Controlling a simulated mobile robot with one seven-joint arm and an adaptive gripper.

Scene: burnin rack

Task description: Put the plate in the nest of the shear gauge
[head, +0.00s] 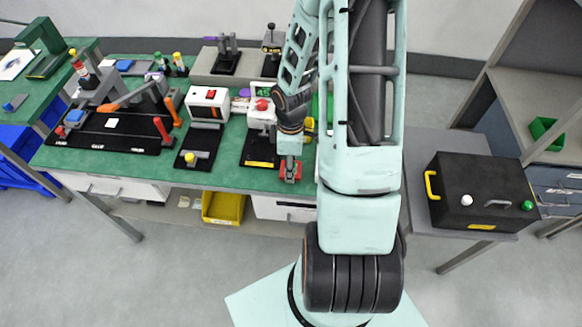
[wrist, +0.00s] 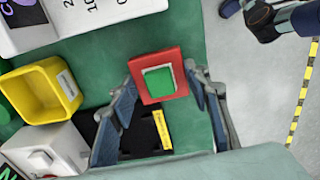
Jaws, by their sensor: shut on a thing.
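My gripper (head: 290,172) is at the front edge of the green bench. In the wrist view my gripper (wrist: 162,79) is shut on the plate, a red square (wrist: 138,83) with a green, pale-edged middle. The plate's red also shows at the fingertips in the head view (head: 289,178). A white device with a red knob (head: 262,111) stands on a black base (head: 257,148) just left of my gripper. In the wrist view a black base with a yellow label (wrist: 161,129) lies between the fingers, apart from the plate. I cannot tell which device is the shear gauge; no nest is clearly visible.
A yellow bin (wrist: 48,91) shows in the wrist view. A black case (head: 480,190) sits on the right table.

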